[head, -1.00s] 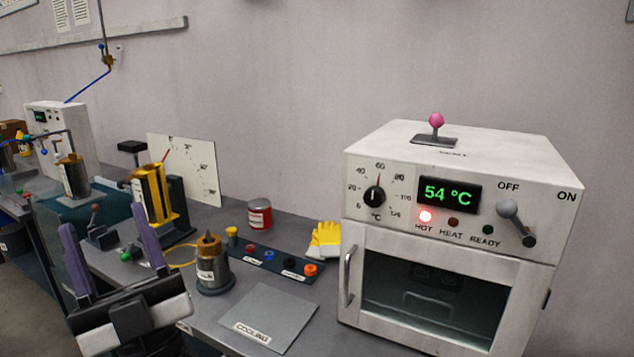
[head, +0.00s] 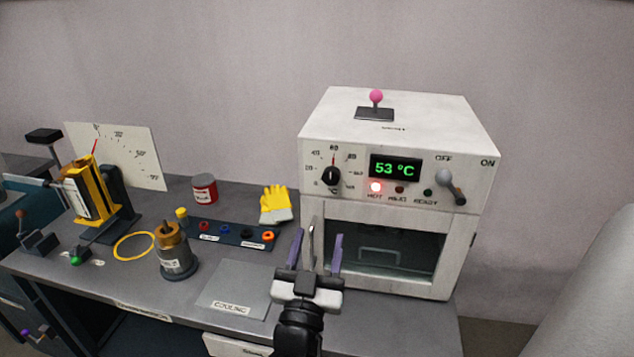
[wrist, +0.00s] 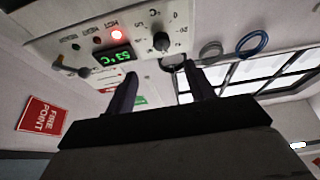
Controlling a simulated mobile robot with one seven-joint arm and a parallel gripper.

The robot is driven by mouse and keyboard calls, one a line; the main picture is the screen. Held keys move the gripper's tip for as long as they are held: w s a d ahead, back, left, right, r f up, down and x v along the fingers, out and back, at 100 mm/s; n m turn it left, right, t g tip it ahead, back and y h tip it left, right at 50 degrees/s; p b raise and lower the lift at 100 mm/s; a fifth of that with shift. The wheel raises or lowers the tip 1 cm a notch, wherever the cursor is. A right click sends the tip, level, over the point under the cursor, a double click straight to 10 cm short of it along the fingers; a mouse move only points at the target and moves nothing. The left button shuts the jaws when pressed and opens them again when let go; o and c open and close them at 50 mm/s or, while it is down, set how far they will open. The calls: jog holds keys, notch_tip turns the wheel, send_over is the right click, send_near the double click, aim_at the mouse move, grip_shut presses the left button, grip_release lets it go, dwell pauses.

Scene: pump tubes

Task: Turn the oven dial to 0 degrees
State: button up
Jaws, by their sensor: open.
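The white oven (head: 400,128) stands on the right end of the bench. Its black dial (head: 332,177) is at the upper left of its front panel, with the pointer up near the 60 mark. The dial also shows in the wrist view (wrist: 161,41), beyond and between my fingers. The green display (head: 394,169) reads 53 °C and the red HOT lamp (head: 376,187) is lit. The grey switch lever (head: 451,184) sits between OFF and ON, its tip towards the lower right. My gripper (head: 317,242) is open and empty, below the dial and in front of the oven door.
The door handle (head: 311,225) is close behind my fingers. A COOLING plate (head: 232,287), a metal cylinder (head: 176,262), a yellow glove (head: 275,204) and a red can (head: 204,189) are on the bench to the left. A pink-knobbed lever (head: 376,97) tops the oven.

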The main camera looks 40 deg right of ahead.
aim_at(331, 181)
jog(key=b+x, duration=0.5)
jog(key=x, duration=0.7)
jog(key=shift+w+r, duration=0.15)
jog(key=shift+r, duration=0.05)
jog(key=shift+w+d+r, duration=0.1)
jog(key=shift+w+d, duration=0.2)
jog(key=shift+d, duration=0.1)
jog(key=c, duration=1)
